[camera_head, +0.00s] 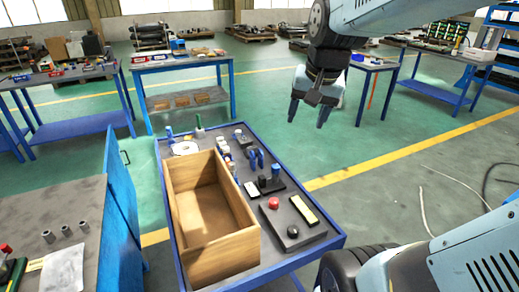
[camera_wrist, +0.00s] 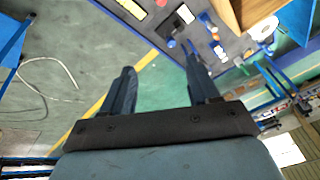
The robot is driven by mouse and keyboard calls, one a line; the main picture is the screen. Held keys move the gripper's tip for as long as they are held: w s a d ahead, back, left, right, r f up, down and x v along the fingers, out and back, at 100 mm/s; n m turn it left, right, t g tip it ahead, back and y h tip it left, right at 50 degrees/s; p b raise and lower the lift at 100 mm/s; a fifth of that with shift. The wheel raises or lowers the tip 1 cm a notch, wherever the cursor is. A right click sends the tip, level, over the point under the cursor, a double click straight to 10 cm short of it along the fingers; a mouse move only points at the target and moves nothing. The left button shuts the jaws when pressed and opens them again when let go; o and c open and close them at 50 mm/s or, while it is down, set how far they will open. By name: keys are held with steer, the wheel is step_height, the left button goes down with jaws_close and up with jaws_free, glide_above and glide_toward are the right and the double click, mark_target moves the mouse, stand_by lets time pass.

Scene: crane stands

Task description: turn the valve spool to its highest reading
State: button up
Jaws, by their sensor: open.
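My gripper (camera_head: 307,113) is open and empty, high in the air right of the blue-edged workbench (camera_head: 250,283). Its two fingers also show in the wrist view (camera_wrist: 160,68), with bare floor between them. I cannot tell for sure which part is the valve spool. On the bench a grey box carries a red knob (camera_head: 273,203), a black knob (camera_head: 292,231) and a pale yellow-edged strip (camera_head: 304,210). Behind it a dark base holds upright dark and blue cylinders (camera_head: 276,172). No reading is legible. My gripper touches none of these.
An open wooden crate (camera_head: 248,237) fills the bench's left side. Small blue, white and red parts and a white roll (camera_head: 185,148) lie behind and beside it. A grey bench with a blue side panel (camera_head: 121,205) stands left. The floor right of the workbench is mostly clear.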

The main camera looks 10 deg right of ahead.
steer(key=w+d+f+m+g+y, duration=0.1)
steer(key=w+f+m, duration=0.2)
steer(key=w, duration=0.3)
steer(key=w+d+f+m+g, duration=0.1)
steer(key=w+f+m, duration=0.25)
steer(key=w, duration=0.25)
steer(key=m+g+y, duration=0.2)
steer(key=m+y, duration=0.1)
steer(key=m, duration=0.5)
glide_toward(276, 165)
steer(key=x, duration=0.9)
steer(key=shift+s, duration=0.2)
steer(key=shift+c, duration=0.4)
steer(key=c, duration=0.9)
steer(key=shift+c, duration=0.2)
